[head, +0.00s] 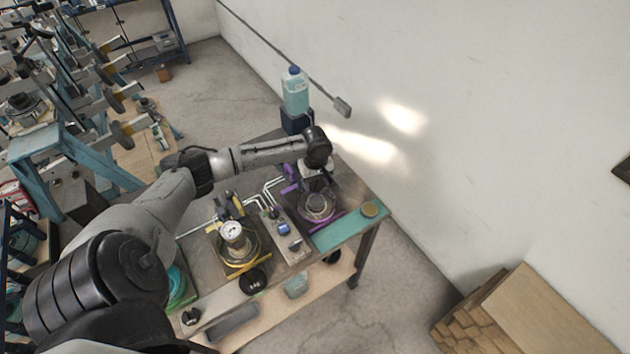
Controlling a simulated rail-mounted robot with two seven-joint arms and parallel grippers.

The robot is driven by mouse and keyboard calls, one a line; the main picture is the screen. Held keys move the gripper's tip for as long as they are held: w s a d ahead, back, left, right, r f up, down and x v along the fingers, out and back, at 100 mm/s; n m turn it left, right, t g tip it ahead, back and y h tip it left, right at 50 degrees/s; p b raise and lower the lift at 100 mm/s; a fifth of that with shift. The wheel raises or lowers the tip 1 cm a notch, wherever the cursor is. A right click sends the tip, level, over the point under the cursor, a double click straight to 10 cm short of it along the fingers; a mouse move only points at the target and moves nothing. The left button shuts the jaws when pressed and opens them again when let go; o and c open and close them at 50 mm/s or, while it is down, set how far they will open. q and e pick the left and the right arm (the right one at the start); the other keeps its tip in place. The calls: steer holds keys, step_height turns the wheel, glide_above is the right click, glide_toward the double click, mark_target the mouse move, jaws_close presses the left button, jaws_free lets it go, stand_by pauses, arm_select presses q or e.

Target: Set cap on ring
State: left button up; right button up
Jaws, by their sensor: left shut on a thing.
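My left gripper (316,184) reaches over the right part of the bench, pointing down above the purple ring fixture (318,218). It is shut on a small greyish round piece, which looks like the cap (317,200), at the middle of the purple ring. I cannot tell whether the cap touches the ring. A yellow ring fixture (240,263) with a white dial gauge (232,231) stands to its left. A teal ring fixture (177,290) is partly hidden behind my left arm. My right gripper is not in view.
A control box (285,233) with bent pipes stands between the yellow and purple fixtures. A gold disc (370,209) lies at the bench's right corner. A bottle of blue liquid (295,92) stands at the back by the wall. Black knobs (252,281) line the front edge.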

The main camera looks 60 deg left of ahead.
mark_target(315, 199)
arm_select(q)
steer(key=shift+f+b, duration=1.75)
steer(key=shift+b, duration=0.7)
steer(key=shift+f, duration=1.9)
steer(key=shift+p, duration=0.9)
steer(key=shift+p, duration=0.3)
steer(key=shift+p, duration=0.35)
